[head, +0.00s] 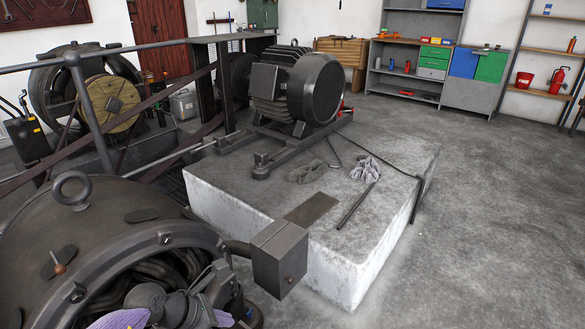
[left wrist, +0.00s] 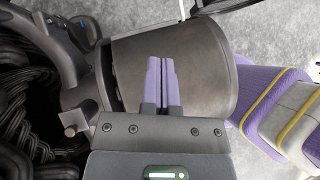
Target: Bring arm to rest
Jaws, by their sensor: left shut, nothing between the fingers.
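My left gripper (left wrist: 160,75) shows in the left wrist view with its two purple fingers side by side, shut and empty. Behind the fingers is a smooth dark grey rounded metal part (left wrist: 205,60). I cannot tell whether the fingers touch it. Dark coiled windings (left wrist: 40,110) lie to the left. In the head view, grey and purple parts of my left arm sit at the bottom, in front of the open end of a large dark dynamo (head: 100,235). The fingers are hard to make out there. My right gripper is in neither view.
A box (head: 279,258) juts from the dynamo's right side. A pale concrete plinth (head: 365,255) bears a motor (head: 315,88), gloves (head: 365,169) and a dark bar (head: 355,207). Railings (head: 85,95) and a belt wheel stand left. Floor (head: 490,220) to the right is clear.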

